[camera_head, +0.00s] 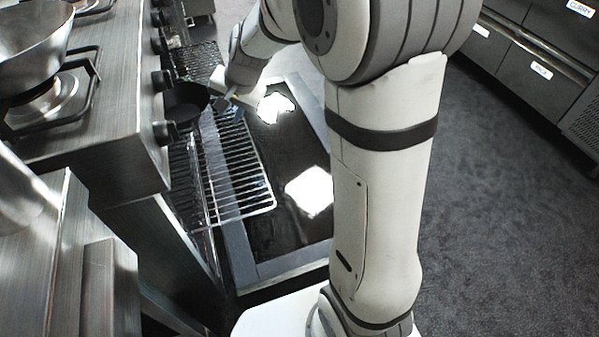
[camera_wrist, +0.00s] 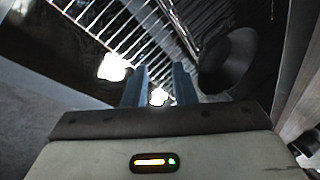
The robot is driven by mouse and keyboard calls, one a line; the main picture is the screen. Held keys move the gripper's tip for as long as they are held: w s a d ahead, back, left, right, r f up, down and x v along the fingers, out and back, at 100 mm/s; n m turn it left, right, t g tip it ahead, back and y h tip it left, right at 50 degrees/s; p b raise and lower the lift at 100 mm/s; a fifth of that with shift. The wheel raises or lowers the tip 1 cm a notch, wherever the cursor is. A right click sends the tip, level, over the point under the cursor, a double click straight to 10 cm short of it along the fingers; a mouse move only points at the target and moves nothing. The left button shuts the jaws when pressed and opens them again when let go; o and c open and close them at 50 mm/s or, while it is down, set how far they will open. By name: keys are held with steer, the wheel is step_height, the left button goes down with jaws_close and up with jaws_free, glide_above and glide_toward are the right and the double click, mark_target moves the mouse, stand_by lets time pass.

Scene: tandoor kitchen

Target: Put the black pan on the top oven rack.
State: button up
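The black pan (camera_head: 186,101) is at the oven's front, over the pulled-out wire rack (camera_head: 232,168), and seems to rest on it. Its far side is partly hidden by the stove front. In the wrist view the pan (camera_wrist: 228,60) is a dark round shape just right of my fingers. My gripper (camera_head: 223,104) is low over the rack, beside the pan. In the wrist view my gripper's two fingers (camera_wrist: 159,84) stand apart, with only rack wires and a bright reflection showing between them. I cannot make out the pan's handle.
The oven door (camera_head: 285,160) is folded down below the rack, with bright reflections on its glass. A steel stove with knobs (camera_head: 163,80) overhangs on the left, a large metal pan (camera_head: 35,45) on its burner. Open dark floor (camera_head: 500,200) lies to the right, before drawers (camera_head: 535,60).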

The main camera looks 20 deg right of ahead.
steer(key=s+d+n+g+h, duration=0.2)
steer(key=s+d+n, duration=0.15)
steer(key=s, duration=0.85)
steer(key=s+d+n+g+h, duration=0.1)
steer(key=s+d+n, duration=0.3)
steer(key=s, duration=0.9)
step_height(320, 180, up, 34)
steer(key=d+t+p, duration=0.1)
steer(key=p, duration=3)
steer(key=shift+m, duration=0.35)
steer(key=shift+s+d+f, duration=0.1)
steer(key=shift+f, duration=0.05)
